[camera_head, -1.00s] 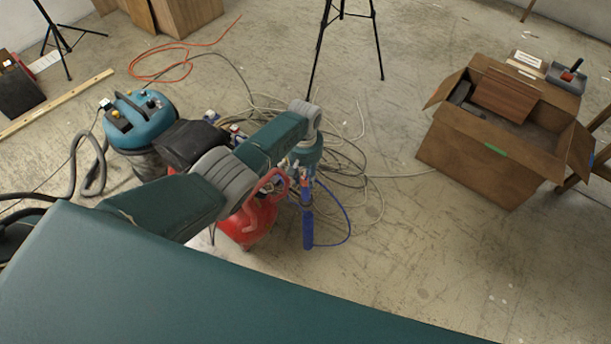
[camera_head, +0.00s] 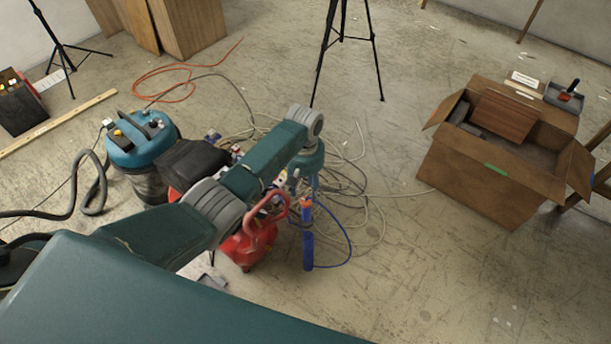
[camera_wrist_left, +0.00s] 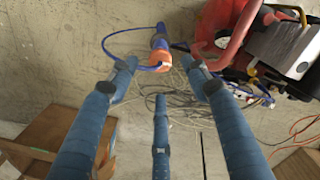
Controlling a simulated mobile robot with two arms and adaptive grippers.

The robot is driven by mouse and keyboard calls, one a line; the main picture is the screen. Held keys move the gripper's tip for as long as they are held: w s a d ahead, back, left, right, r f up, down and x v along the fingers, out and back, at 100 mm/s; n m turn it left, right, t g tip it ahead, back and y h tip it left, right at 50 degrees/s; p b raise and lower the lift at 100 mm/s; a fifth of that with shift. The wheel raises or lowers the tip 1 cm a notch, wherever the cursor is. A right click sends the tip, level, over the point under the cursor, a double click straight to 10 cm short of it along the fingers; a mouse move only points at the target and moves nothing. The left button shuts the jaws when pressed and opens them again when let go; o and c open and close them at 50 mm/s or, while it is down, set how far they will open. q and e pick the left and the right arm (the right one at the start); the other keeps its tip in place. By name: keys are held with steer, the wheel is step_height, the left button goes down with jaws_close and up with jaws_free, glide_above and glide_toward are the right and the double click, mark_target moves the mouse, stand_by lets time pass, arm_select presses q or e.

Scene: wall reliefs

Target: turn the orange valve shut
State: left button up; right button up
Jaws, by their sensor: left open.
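The orange valve (camera_head: 306,203) shows as a small orange piece at the top of an upright blue cylinder (camera_head: 308,250), beside a red compressor (camera_head: 248,245). In the left wrist view the orange valve (camera_wrist_left: 160,62) lies just beyond the fingertips, roughly centred between them. My left gripper (camera_head: 308,185) points down above it, partly hidden by its own wrist in the head view. In the left wrist view its blue fingers (camera_wrist_left: 162,76) are spread, with nothing between them. I cannot tell whether a fingertip touches the valve. My right gripper is not in view.
A blue hose (camera_head: 350,245) loops from the blue cylinder. Grey cables (camera_head: 355,180) lie tangled behind. A teal vacuum (camera_head: 142,140) stands left, a tripod (camera_head: 346,40) at the back and an open cardboard box (camera_head: 480,180) right. The floor between cylinder and box is mostly clear.

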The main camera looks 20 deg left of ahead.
mark_target(305, 200)
arm_select(q)
step_height(305, 200, up, 7)
steer(key=shift+f, duration=0.2)
stand_by(0.5)
steer(key=s+d+f+m+t, duration=0.1)
steer(key=s+f+m, duration=0.15)
steer(key=s, duration=0.65)
steer(key=s+d+f+m+t, duration=0.1)
steer(key=s+f+m, duration=0.15)
steer(key=s, duration=0.55)
steer(key=s+a+r+m+t, duration=0.1)
steer(key=s+a+r, duration=0.25)
steer(key=s, duration=0.35)
steer(key=s+a+r+m+t, duration=0.15)
steer(key=s+r, duration=0.25)
steer(key=s, duration=0.4)
step_height(305, 200, down, 28)
steer(key=s+g+b, duration=0.1)
steer(key=s+g, duration=0.1)
steer(key=s+a+f+g, duration=0.1)
steer(key=s+a+f, duration=0.2)
steer(key=s+f, duration=1.3)
steer(key=shift+s+f+b, duration=0.25)
steer(key=shift+s+b, duration=0.05)
steer(key=shift+b, duration=0.1)
